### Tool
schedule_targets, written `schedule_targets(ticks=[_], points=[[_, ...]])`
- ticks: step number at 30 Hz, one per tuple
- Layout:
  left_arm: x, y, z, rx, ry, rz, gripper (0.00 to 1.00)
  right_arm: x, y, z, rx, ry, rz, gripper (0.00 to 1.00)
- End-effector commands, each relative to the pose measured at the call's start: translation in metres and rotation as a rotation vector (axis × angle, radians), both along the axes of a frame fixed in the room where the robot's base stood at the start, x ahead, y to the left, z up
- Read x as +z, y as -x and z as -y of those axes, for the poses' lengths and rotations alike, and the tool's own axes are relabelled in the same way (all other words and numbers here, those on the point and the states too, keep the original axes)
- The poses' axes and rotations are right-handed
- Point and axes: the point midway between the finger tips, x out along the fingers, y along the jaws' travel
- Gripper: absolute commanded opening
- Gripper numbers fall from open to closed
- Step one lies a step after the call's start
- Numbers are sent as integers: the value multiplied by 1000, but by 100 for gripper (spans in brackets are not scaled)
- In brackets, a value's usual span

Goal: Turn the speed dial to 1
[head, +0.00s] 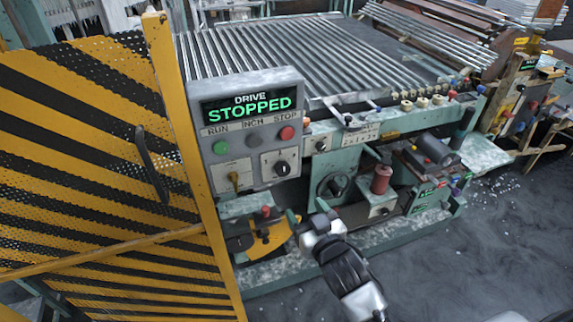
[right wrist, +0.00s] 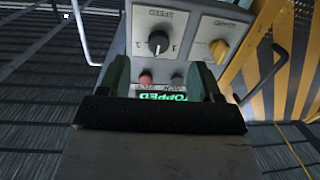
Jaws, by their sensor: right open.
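The speed dial (head: 282,168) is a black round knob on a pale square plate at the lower right of the grey control box (head: 204,160). In the right wrist view the dial (right wrist: 158,43) appears upside down with its label, above the gap between my fingers. My right gripper (head: 307,214) is open and empty, below and in front of the box in the head view. Its two green fingers (right wrist: 162,78) are apart in the wrist view, and nothing is between them touching the dial. The dial's exact setting is too small to read. My left gripper is not in view.
A green-lit display (head: 249,104) reads DRIVE STOPPED, above the green, grey and red buttons (head: 287,133). A yellow rotary switch (head: 234,180) sits left of the dial. A yellow-black mesh gate (head: 90,150) stands close on the left. Open floor (head: 480,250) lies right.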

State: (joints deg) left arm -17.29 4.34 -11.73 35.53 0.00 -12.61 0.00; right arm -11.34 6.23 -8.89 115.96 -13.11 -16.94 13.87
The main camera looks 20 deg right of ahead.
Motion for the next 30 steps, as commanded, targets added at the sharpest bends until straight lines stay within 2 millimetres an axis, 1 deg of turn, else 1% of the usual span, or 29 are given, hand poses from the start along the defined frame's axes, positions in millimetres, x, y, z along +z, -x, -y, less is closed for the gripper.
schedule_targets(ticks=[1,4,8,15,18,21,24,30], points=[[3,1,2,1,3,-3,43,15,0,0,0,-4,24,65],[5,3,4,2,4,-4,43,25,-4,0,-1,-8,45,65],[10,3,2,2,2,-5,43,26,-21,-2,-1,-8,46,65],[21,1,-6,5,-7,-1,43,26,-67,-7,-1,-7,44,65],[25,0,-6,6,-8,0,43,26,-84,-9,0,-8,44,65],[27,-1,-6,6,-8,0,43,25,-95,-10,0,-7,42,65],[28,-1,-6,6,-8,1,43,24,-102,-11,0,-8,43,65],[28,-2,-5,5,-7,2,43,23,-106,-11,0,-6,43,65]])
